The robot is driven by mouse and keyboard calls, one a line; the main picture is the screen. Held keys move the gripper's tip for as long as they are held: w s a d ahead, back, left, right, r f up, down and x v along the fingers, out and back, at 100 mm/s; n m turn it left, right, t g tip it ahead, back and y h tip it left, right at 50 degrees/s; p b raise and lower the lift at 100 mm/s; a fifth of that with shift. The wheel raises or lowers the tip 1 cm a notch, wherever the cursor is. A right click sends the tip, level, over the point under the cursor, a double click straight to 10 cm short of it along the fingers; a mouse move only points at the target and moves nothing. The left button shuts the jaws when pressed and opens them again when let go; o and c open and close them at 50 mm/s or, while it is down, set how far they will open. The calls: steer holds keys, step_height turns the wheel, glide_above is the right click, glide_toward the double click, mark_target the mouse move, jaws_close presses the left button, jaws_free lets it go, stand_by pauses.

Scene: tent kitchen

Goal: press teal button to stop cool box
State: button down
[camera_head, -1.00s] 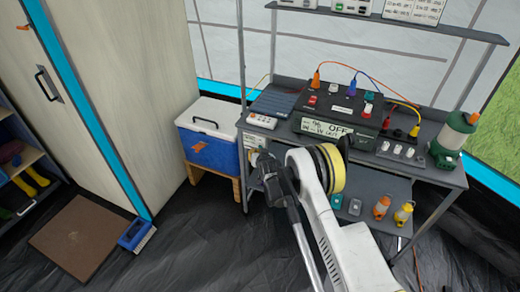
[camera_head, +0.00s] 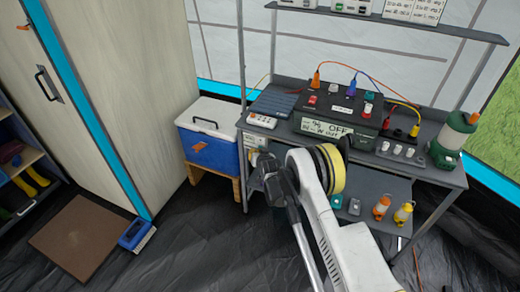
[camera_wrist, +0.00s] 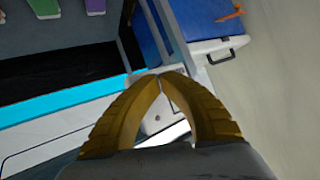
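The blue cool box (camera_head: 208,150) with a white lid stands on a wooden stand left of the metal bench. It also shows at the top of the wrist view (camera_wrist: 205,18), with its black handle. The dark power unit (camera_head: 340,115) on the bench carries coloured buttons and a display reading OFF.
A white fitting (camera_wrist: 165,112) shows just beyond my fingertips; whether they touch it is unclear. A white switch strip (camera_head: 262,120) lies on the bench's left front. Orange and yellow lanterns (camera_head: 402,214) stand on the lower shelf.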

steer(key=s+a, duration=0.2)
steer(key=s, duration=0.3)
steer(key=shift+s, duration=0.4)
